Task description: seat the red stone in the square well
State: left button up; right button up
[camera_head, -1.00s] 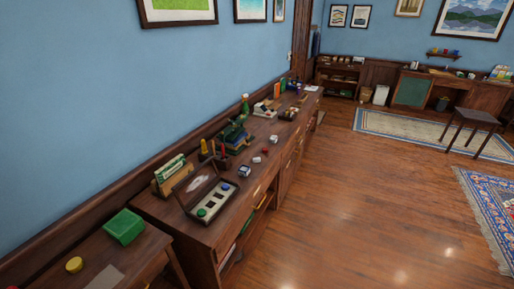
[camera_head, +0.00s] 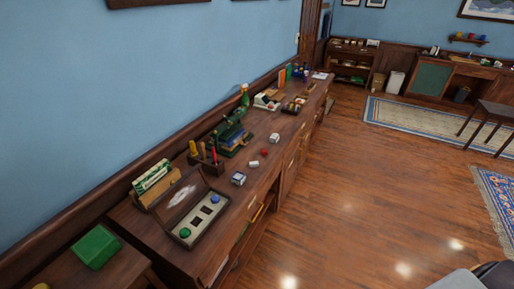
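A small red piece (camera_head: 265,152), which looks like the red stone, lies on the long wooden cabinet top (camera_head: 225,225), right of the white cubes. An open shallow case (camera_head: 197,240) with a raised dark lid (camera_head: 178,200) sits nearer on the same top. Its pale panel holds a green round piece (camera_head: 185,232) at the near end and a blue round piece (camera_head: 215,199) at the far end. Dark square wells (camera_head: 202,214) show between them and look empty. Neither of my grippers is in view; a grey and black part, probably my own arm, shows at bottom right.
White dice-like cubes (camera_head: 238,178) stand between the case and the red piece. Behind are a pen holder (camera_head: 207,164), a green machine-like object (camera_head: 231,134) and a card box (camera_head: 154,182). Open floor (camera_head: 340,215) lies right of the cabinet.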

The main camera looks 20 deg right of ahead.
aim_at(201, 215)
jog(key=i+l+u, duration=0.3)
jog(key=i+l, duration=0.2)
jog(key=i+l+u, duration=0.15)
jog(key=l, duration=0.25)
jog(key=i+l+u, duration=0.1)
jog(key=i+l, duration=0.15)
jog(key=i+l+u, duration=0.15)
jog(key=l, duration=0.35)
